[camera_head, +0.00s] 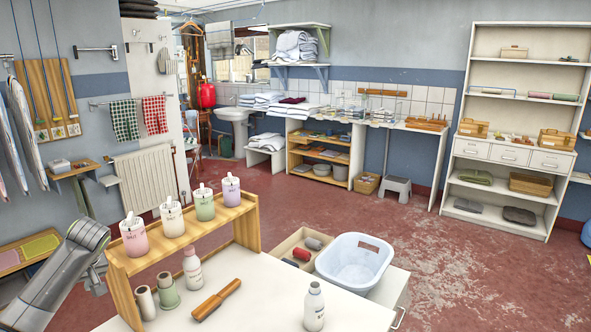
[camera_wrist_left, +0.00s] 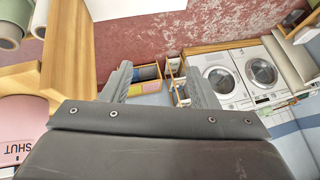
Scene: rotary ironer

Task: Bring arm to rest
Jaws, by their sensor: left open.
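My left arm (camera_head: 62,275) comes in at the lower left of the head view, beside the left end of a small wooden rack. Its gripper fingers are not clear in that view. In the left wrist view, the two grey fingers of my left gripper (camera_wrist_left: 160,86) stand apart with nothing held between them. A pink jar (camera_wrist_left: 25,130) marked SHUT and part of the wooden rack (camera_wrist_left: 68,60) show close by on the left of that view. My right gripper shows in neither view.
Washing machines (camera_wrist_left: 222,80) show in the wrist view. Red floor (camera_head: 440,270) lies open at right.

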